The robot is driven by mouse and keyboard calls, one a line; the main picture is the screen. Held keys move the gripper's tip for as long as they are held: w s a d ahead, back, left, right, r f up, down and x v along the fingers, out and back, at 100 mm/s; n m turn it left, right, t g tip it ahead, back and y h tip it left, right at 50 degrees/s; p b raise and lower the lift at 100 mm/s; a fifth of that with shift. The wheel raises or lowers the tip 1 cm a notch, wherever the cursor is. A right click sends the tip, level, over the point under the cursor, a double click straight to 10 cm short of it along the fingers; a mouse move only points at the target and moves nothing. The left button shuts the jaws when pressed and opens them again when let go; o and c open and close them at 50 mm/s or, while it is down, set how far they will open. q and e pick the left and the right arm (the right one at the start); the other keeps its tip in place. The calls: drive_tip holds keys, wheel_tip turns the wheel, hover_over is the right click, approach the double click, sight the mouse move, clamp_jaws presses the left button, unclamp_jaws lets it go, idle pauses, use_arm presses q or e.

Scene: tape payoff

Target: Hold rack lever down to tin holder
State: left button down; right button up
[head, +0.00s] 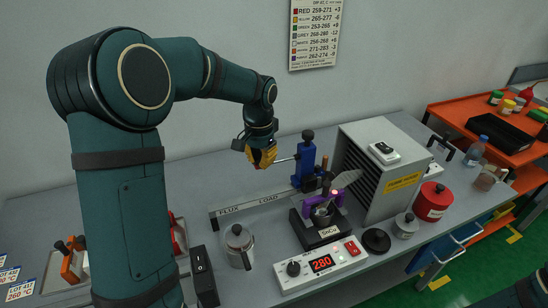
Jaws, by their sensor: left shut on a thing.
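My left gripper (262,158), with yellow fingers, reaches over the bench from the left. It is shut at the outer end of a thin rack lever (286,159), which sticks out left from a blue rack post (306,159). The lever looks close to level. Right of the post's foot, a purple holder (310,200) sits at the black pot labelled SnCu (317,232), with a small red light above it. Whether a tin piece sits in the holder is too small to tell. My right gripper is not in view.
A control box (322,264) reading 280 stands in front of the pot. A grey vented unit (383,168) stands close at the right. A metal lidded can (240,245), a black lid (376,241) and a red can (432,202) stand nearby. A FLUX LOAD bar (250,205) lies left.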

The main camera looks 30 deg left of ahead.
use_arm(q)
drive_tip(key=shift+f+b, duration=0.7)
drive_tip(key=shift+f, duration=0.55)
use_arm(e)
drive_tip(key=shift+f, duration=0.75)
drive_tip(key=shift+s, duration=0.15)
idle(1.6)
use_arm(q)
drive_tip(key=shift+r+p, duration=2.25)
drive_tip(key=shift+r, duration=0.4)
drive_tip(key=shift+r+p, duration=2.05)
drive_tip(key=shift+r, duration=0.45)
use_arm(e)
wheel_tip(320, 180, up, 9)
use_arm(q)
drive_tip(key=shift+s+f, duration=0.1)
drive_tip(key=shift+f, duration=0.05)
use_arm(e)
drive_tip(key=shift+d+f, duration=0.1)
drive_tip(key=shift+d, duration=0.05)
